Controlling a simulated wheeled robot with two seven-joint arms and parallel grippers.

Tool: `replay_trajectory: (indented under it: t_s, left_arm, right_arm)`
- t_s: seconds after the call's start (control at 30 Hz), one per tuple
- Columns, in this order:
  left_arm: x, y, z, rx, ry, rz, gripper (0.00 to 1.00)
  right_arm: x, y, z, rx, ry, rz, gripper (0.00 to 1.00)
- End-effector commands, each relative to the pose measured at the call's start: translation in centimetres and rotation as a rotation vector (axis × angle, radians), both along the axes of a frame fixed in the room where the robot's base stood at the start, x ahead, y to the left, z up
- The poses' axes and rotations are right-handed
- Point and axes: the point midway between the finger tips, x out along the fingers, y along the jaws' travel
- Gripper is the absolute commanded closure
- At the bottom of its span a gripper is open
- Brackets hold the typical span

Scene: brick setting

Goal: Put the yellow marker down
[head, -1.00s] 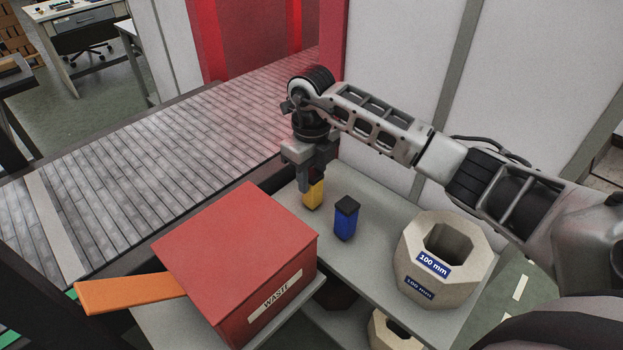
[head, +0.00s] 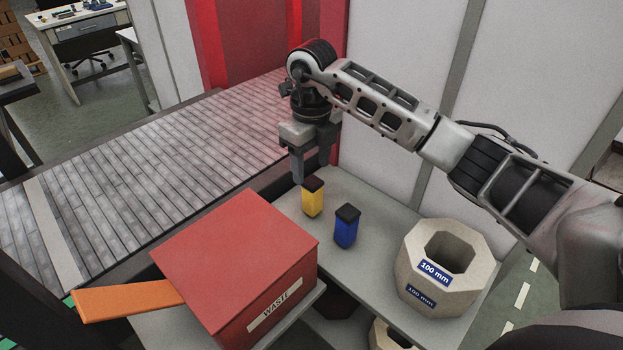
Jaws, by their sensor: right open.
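The yellow marker (head: 313,200), a short block with a dark top, stands upright on the grey shelf (head: 372,208). My right gripper (head: 311,172) is open and empty, with its fingers pointing down just above and behind the marker. The fingers look clear of the marker's body, though I cannot tell the exact gap. My left gripper is not in view.
A blue marker (head: 346,229) stands close to the right of the yellow one. A red waste box (head: 235,260) with an orange flap (head: 125,300) is to the left. An octagonal stone-coloured block (head: 445,265) stands right. A roller conveyor (head: 160,180) runs behind.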

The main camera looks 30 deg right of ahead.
Motion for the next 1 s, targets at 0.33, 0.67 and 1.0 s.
replay_trajectory:
  t_s: [0.33,0.67,1.0]
  left_arm:
    - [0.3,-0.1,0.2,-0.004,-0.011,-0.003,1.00]
    - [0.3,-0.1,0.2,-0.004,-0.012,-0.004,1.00]
    - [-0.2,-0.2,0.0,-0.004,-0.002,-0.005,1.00]
  right_arm:
    - [0.1,0.0,6.2,0.000,-0.002,-0.002,0.46]
    - [0.0,0.0,7.0,0.000,0.002,-0.001,0.46]
    - [0.0,0.0,7.0,0.001,0.001,-0.001,0.46]
